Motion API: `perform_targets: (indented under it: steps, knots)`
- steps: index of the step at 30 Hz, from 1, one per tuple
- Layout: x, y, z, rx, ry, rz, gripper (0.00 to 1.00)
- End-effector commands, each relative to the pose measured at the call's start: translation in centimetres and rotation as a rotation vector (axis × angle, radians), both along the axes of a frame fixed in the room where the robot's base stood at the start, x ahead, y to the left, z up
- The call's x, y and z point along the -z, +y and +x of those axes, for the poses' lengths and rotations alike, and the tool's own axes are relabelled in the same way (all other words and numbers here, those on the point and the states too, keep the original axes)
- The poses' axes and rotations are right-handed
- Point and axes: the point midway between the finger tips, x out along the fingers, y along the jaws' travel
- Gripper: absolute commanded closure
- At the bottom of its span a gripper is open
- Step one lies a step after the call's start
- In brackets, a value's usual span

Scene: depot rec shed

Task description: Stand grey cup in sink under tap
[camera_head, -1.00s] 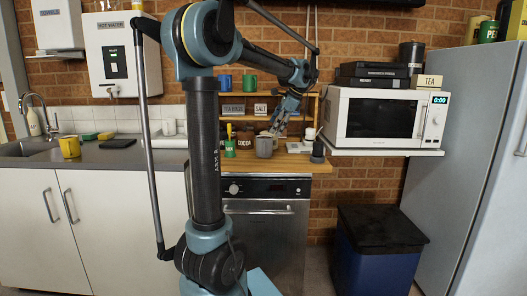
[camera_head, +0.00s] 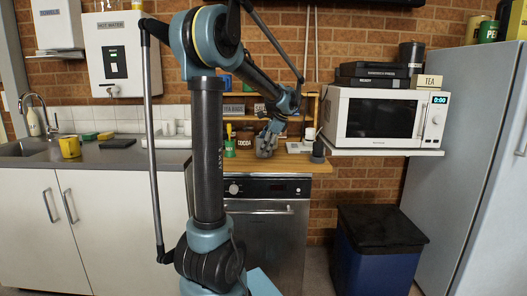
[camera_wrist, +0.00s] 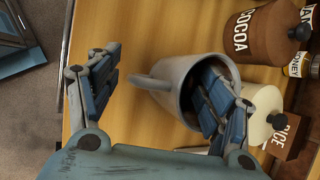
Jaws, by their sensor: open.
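The grey cup (camera_wrist: 180,72) stands on the wooden worktop, its handle towards the left in the wrist view. My gripper (camera_wrist: 154,76) is open around the near wall of the cup. One finger reaches into the cup's mouth and the other is outside, beyond the handle. Contact with the wall cannot be told. In the head view my gripper (camera_head: 267,141) partly hides the grey cup (camera_head: 261,151). The sink (camera_head: 24,149) is at the far left of the dark counter, with its curved tap (camera_head: 40,97) behind it.
A cocoa jar (camera_wrist: 257,35) and a pale-lidded jar (camera_wrist: 262,108) stand close to the grey cup. A microwave (camera_head: 384,118) is to the right.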

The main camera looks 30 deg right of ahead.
Motion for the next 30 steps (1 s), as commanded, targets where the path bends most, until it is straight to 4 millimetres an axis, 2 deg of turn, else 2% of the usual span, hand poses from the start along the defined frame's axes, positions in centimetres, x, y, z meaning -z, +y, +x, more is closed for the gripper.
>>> perform_targets:
  steps: [7,15,17,30]
  knots:
    - [0.11,0.02,0.04,0.000,0.000,0.000,0.27]
    - [0.10,0.02,0.05,0.000,0.000,0.000,0.88]
    - [0.10,0.02,0.05,0.000,0.000,0.000,0.99]
    - [-0.34,0.01,0.05,0.000,0.000,0.000,1.00]
